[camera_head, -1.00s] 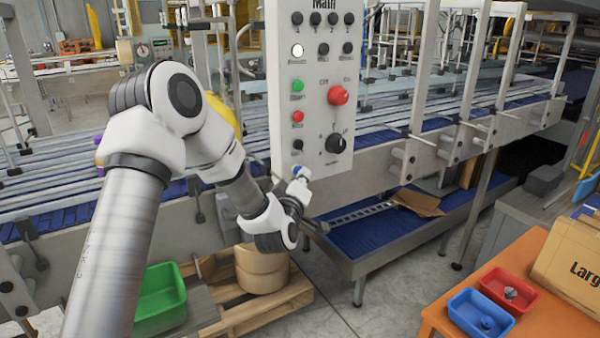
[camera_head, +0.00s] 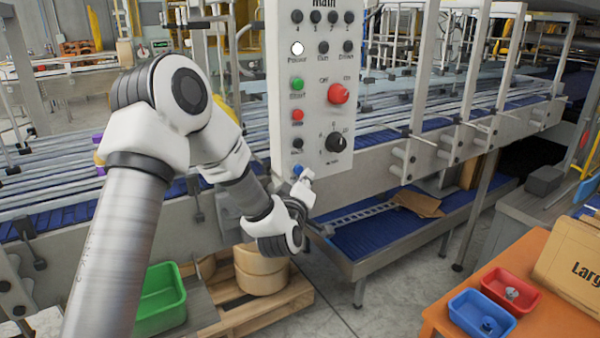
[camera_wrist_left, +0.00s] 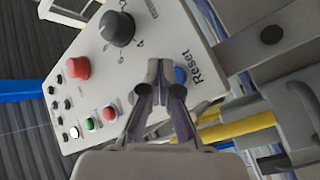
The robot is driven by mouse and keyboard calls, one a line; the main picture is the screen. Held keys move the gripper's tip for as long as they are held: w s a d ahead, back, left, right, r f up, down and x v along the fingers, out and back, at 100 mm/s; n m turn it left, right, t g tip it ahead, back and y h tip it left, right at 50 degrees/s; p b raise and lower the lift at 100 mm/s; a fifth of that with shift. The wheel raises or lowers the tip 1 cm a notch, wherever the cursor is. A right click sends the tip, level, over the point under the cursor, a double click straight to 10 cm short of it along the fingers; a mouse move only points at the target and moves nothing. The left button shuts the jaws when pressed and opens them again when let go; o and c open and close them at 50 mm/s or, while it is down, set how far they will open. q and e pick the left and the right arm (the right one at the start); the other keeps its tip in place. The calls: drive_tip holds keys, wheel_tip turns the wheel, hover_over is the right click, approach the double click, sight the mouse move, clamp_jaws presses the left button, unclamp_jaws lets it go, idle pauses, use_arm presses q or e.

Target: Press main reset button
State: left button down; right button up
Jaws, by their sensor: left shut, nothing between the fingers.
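The main control panel (camera_head: 312,110) is a white upright box headed "Main". The blue reset button (camera_head: 297,169) is at its lower edge in the head view. In the left wrist view the blue button (camera_wrist_left: 180,75) sits beside the word "Reset", partly covered by a finger. My left gripper (camera_head: 305,176) is shut and empty, right at the panel's bottom by the button. In the left wrist view its closed fingertips (camera_wrist_left: 160,66) lie over the panel just beside the button. I cannot tell whether they touch it. My right gripper is not in view.
Near the button are a black rotary knob (camera_head: 335,142), a large red button (camera_head: 338,94), a small red button (camera_head: 297,115) and a green one (camera_head: 297,84). A white lamp (camera_head: 297,48) is lit. A blue conveyor (camera_head: 375,230) runs below; an orange table (camera_head: 535,250) stands right.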

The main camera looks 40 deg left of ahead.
use_arm(q)
drive_tip(key=d, duration=0.1)
drive_tip(key=s+d+b, duration=0.1)
drive_tip(key=d, duration=0.1)
drive_tip(key=s+d+b, duration=0.1)
drive_tip(key=shift+d, duration=0.3)
idle(0.3)
idle(0.5)
